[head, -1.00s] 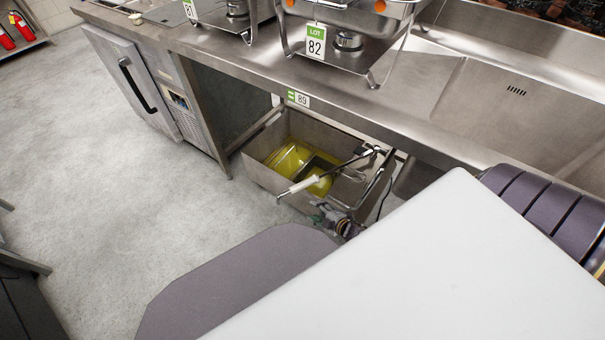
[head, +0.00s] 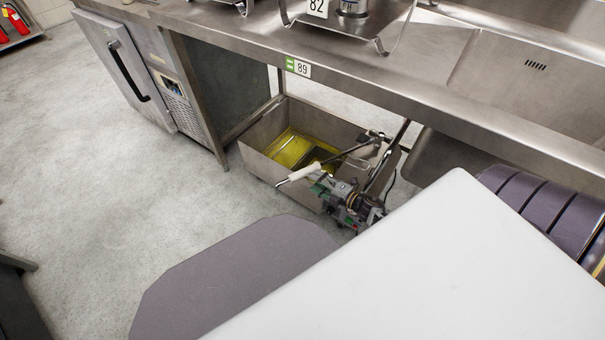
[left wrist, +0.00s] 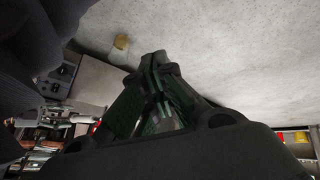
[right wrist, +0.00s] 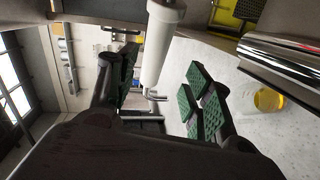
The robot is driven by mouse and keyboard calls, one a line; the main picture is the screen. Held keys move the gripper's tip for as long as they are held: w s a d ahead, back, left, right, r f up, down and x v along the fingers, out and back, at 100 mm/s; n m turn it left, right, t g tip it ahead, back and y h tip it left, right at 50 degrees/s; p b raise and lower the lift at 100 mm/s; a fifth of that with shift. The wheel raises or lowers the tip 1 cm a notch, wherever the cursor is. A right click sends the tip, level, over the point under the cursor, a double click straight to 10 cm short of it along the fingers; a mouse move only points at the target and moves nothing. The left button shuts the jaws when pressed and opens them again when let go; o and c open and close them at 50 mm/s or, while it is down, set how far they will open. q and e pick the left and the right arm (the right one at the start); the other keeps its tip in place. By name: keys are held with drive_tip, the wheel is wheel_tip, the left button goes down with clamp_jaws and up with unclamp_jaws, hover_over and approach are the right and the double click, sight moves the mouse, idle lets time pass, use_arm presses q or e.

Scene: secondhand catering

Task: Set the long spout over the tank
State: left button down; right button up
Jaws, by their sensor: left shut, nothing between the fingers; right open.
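The metal tank (head: 258,163) sits under the counter with yellow liquid inside. The long spout, a dark tube with a white grip (head: 305,172), slants from the tank's right back corner across its front wall; its hooked tip hangs outside. My right gripper (head: 322,189) is open beside the white grip at the tank's front. In the right wrist view the white grip (right wrist: 157,45) lies between the open fingers (right wrist: 163,85); contact cannot be told. The left wrist view shows my left gripper (left wrist: 152,85) shut and empty, away from the spout.
The steel counter (head: 400,95) with its lot tag overhangs the tank. A cabinet (head: 120,70) stands to the left. Grey floor (head: 120,190) is clear left of the tank. The right wrist view shows a jar of amber liquid (right wrist: 268,99) on the floor.

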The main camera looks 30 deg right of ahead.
sight(306, 175)
use_arm(q)
drive_tip(key=shift+d+r+b, duration=0.2)
drive_tip(key=shift+r+b, duration=0.1)
drive_tip(key=shift+r, duration=0.4)
use_arm(e)
drive_tip(key=shift+d+r+n, duration=0.15)
drive_tip(key=shift+r+n, duration=0.2)
drive_tip(key=shift+n, duration=0.15)
use_arm(q)
drive_tip(key=shift+f, duration=0.1)
use_arm(e)
drive_tip(key=shift+w, duration=0.15)
drive_tip(key=shift+b+x, duration=0.5)
drive_tip(key=shift+x, duration=0.7)
use_arm(q)
drive_tip(key=shift+w+d+f+t+h+b, duration=0.15)
drive_tip(key=shift+f+b, duration=0.25)
drive_tip(key=shift+f, duration=0.35)
drive_tip(key=shift+s+d+f+t+h+b, duration=0.15)
drive_tip(key=shift+f+b, duration=0.2)
drive_tip(key=shift+f, duration=0.4)
use_arm(e)
drive_tip(key=shift+x, duration=2.5)
use_arm(q)
drive_tip(key=shift+w+a, duration=0.1)
drive_tip(key=shift+w+r, duration=0.1)
use_arm(e)
clamp_jaws()
